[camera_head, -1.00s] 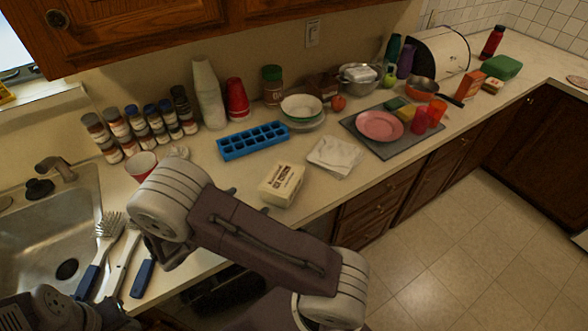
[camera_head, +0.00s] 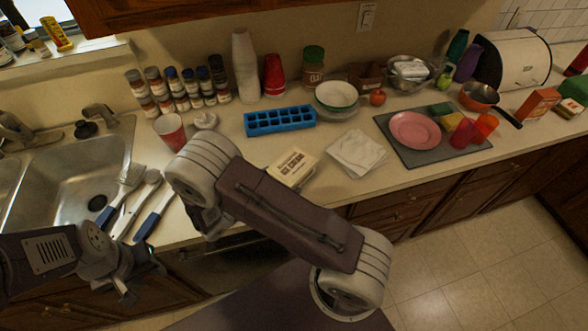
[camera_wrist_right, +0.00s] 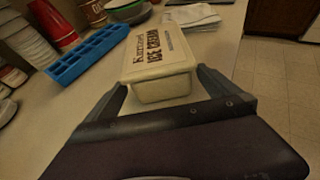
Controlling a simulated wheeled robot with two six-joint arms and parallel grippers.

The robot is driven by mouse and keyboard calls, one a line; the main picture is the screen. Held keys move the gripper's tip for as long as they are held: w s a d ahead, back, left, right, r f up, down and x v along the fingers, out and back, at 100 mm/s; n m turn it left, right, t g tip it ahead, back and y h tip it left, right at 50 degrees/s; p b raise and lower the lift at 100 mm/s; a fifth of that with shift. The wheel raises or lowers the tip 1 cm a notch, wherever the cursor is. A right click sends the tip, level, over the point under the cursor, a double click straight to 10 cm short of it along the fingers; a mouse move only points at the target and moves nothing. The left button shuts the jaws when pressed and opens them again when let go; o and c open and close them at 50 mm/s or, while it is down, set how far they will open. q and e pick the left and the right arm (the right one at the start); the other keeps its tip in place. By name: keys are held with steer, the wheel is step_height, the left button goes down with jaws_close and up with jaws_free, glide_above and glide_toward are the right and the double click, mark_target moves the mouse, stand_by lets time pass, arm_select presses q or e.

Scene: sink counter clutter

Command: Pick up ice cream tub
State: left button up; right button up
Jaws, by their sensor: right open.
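The ice cream tub (camera_head: 292,168) is a cream-coloured box with dark lettering on its lid. It stands on the counter, partly behind my right arm in the head view. In the right wrist view the tub (camera_wrist_right: 160,60) is upright, just ahead of my open right gripper (camera_wrist_right: 164,98). The fingertips are near the sides of its near end; I cannot tell whether they touch it. In the head view my right arm hides that gripper. My left gripper (camera_head: 128,277) is at the lower left, in front of the counter edge and away from the tub; its jaw opening is unclear.
A blue ice tray (camera_head: 280,121) lies behind the tub, and white napkins (camera_head: 357,152) lie to its right. A red cup (camera_head: 171,131) stands near the sink (camera_head: 70,175). Brushes and utensils (camera_head: 135,205) lie beside the sink. A pink plate (camera_head: 415,130) rests on a grey mat.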

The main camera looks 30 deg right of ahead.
mark_target(286, 170)
steer(key=p+x, duration=0.1)
steer(key=x, duration=0.4)
steer(key=shift+d, duration=0.15)
steer(key=shift+r, duration=0.1)
steer(key=c, duration=1.8)
steer(key=shift+r, duration=0.55)
step_height(286, 170, up, 3)
steer(key=shift+f, duration=0.15)
steer(key=s+r, duration=0.2)
steer(key=s, duration=0.2)
steer(key=s+a+r, duration=0.1)
steer(key=s+r, duration=0.4)
steer(key=s, duration=0.2)
steer(key=shift+s+a+r+b, duration=0.15)
steer(key=shift+s+b, duration=0.2)
